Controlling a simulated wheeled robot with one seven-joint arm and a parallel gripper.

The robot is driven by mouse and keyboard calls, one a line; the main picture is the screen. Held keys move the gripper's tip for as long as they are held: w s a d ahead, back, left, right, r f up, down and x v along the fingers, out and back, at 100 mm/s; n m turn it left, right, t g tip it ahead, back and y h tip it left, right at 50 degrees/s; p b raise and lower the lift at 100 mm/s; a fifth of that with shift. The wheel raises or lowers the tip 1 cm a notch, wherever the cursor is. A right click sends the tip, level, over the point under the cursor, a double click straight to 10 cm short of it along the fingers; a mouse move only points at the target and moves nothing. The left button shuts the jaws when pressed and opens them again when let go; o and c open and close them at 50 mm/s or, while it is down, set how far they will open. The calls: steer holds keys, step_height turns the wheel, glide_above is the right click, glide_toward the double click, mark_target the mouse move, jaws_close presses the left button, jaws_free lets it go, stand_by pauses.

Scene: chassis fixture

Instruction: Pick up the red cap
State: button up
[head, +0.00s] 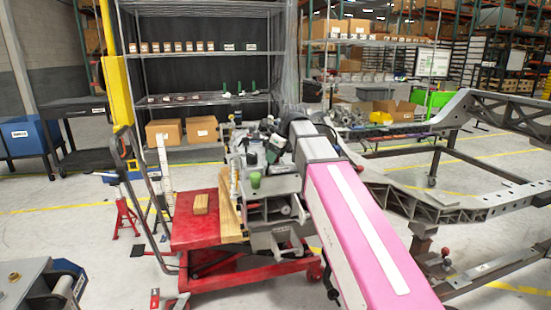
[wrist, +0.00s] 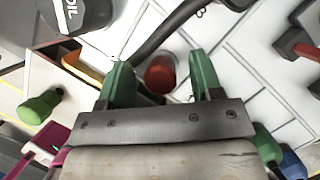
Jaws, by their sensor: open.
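The red cap (wrist: 160,75) is a small round dark-red piece in the wrist view, lying between and just beyond my green fingers. My gripper (wrist: 159,64) is open, with one finger to the left of the cap and one to the right, and a gap on both sides. Whether the fingertips are down at the cap's height I cannot tell. In the head view I cannot make out the cap among the clutter at the end of my pink arm.
A black container marked OIL (wrist: 78,14) and a dark curved bar lie close to the fingers. A green knob-like piece (wrist: 38,107) is at left. In the head view, a red cart (head: 195,232) stands left of the cluttered fixture, with a grey chassis frame (head: 440,205) at right.

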jaws_close()
steer(key=shift+r, duration=0.1)
steer(key=shift+r, duration=0.35)
step_height(320, 180, up, 3)
steer(key=shift+r, duration=0.1)
steer(key=s+a+r, duration=0.7)
steer(key=a, duration=0.2)
steer(key=shift+s, duration=0.25)
